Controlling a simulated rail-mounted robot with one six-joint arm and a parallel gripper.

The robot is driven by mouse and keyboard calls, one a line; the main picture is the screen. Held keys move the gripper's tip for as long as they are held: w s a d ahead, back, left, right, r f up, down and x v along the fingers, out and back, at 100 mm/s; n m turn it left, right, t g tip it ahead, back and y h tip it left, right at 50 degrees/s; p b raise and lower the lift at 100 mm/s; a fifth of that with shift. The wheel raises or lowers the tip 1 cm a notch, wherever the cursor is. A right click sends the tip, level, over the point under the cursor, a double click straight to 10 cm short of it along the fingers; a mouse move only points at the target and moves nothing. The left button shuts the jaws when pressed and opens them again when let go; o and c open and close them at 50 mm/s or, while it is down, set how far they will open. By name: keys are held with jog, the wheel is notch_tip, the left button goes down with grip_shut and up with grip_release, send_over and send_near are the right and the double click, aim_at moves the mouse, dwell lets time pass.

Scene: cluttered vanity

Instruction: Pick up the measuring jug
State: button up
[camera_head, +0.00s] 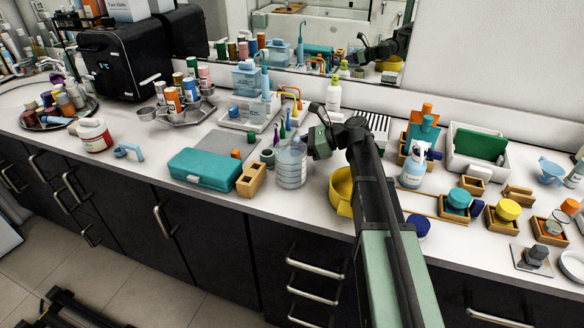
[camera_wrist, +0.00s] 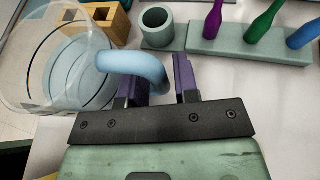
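The measuring jug (camera_head: 291,167) is a clear, round vessel standing on the counter near its front edge. In the wrist view its clear body (camera_wrist: 62,62) fills the upper left, and its pale blue curved handle (camera_wrist: 132,64) reaches toward my gripper (camera_wrist: 162,82). My gripper's two purple fingers are apart, with the handle's end between them. I cannot tell whether both fingers touch it. In the head view my gripper (camera_head: 312,143) is low at the jug's right side, its fingers mostly hidden.
A wooden block with holes (camera_head: 251,180) and a teal case (camera_head: 205,168) stand left of the jug. A grey-green cup (camera_wrist: 159,26) and a toothbrush holder (camera_wrist: 248,48) are behind it. A yellow bowl (camera_head: 341,192) is close on the right, partly behind my arm.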

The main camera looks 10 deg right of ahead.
grip_shut()
jog(key=shift+r, duration=0.1)
notch_tip(320, 180, up, 20)
jog(key=p, duration=2)
jog(key=shift+c, duration=1.9)
grip_release()
grip_shut()
